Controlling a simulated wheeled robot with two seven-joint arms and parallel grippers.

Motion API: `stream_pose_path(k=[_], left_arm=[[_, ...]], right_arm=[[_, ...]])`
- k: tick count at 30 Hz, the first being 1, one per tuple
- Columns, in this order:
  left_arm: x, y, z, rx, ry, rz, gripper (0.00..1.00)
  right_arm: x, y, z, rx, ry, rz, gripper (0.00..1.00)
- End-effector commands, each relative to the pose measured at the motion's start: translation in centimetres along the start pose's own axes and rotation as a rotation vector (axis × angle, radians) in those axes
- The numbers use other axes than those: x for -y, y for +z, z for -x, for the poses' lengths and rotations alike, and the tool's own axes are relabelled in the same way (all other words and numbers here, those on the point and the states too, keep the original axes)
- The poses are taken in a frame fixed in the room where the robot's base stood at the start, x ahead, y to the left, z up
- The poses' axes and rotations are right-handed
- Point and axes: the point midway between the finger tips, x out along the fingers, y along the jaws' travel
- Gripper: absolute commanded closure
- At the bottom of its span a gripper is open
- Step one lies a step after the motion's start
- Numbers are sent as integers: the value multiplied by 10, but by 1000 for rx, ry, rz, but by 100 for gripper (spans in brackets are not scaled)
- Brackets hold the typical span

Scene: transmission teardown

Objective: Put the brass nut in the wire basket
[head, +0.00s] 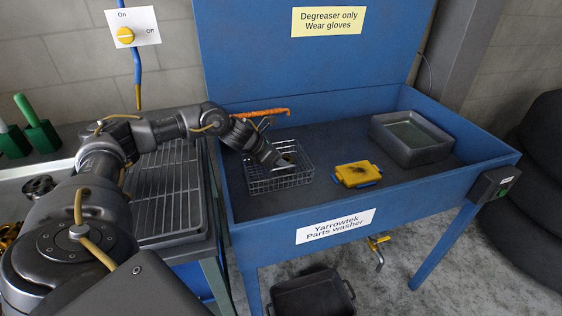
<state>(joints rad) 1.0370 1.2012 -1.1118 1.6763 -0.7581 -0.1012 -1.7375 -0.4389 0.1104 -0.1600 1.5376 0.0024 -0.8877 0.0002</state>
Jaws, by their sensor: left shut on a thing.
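The wire basket (280,182) stands on the floor of the blue parts washer, at its left. My left arm reaches in from the left, and my left gripper (285,165) is down at the basket's open top, with its tips within the rim. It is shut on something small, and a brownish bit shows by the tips. This may be the brass nut, but it is too small and too hidden for me to be sure. My right gripper is out of view.
A wire drain rack (168,201) lies left of the washer. The washer's front wall (400,192) is a raised edge.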

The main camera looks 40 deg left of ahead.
Motion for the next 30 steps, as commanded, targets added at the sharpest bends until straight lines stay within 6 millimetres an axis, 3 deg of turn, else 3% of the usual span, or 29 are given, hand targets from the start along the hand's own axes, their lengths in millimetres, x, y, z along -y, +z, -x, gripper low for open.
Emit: stream_pose_path(k=[13,21,22,27,30], left_arm=[[0,-6,-6,4,1,1,93],[0,-8,-9,4,0,0,93],[0,-8,-9,1,0,0,55],[0,-8,-9,1,0,0,35],[0,-8,-9,1,0,0,35]], right_arm=[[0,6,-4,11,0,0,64],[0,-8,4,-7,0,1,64],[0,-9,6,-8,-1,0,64],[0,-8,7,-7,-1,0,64],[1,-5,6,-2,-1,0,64]])
